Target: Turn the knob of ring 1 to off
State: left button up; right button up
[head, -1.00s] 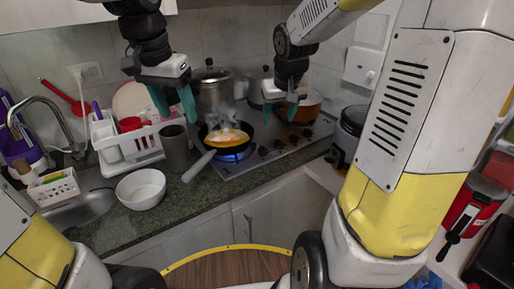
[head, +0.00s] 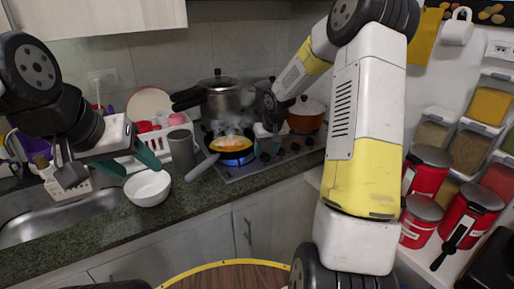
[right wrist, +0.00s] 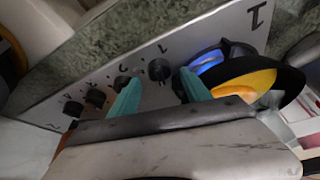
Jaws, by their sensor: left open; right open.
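The stove (head: 300,158) has a row of dark knobs on its front edge. In the right wrist view the knob (right wrist: 160,70) nearest the lit ring appears between my right gripper's (right wrist: 159,88) open teal fingertips; I cannot tell whether they touch it. More knobs (right wrist: 95,98) run off to the left. My right gripper (head: 270,148) hangs over the stove right of the pan. My left gripper (head: 127,162) is open, left of the pan.
A steel pressure cooker (head: 221,98) and an orange pot (head: 307,116) stand behind. The pan's handle (head: 203,167) sticks out over the counter. A grey cup (head: 182,152) and a white bowl (head: 148,188) are left of it. Red canisters (head: 425,172) stand far right.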

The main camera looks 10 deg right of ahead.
jog(key=shift+x, duration=1.2)
grip_shut()
jog(key=shift+d+n, duration=0.1)
jog(key=shift+n, duration=0.4)
jog(key=shift+n+y, duration=0.6)
jog(key=shift+n, duration=0.4)
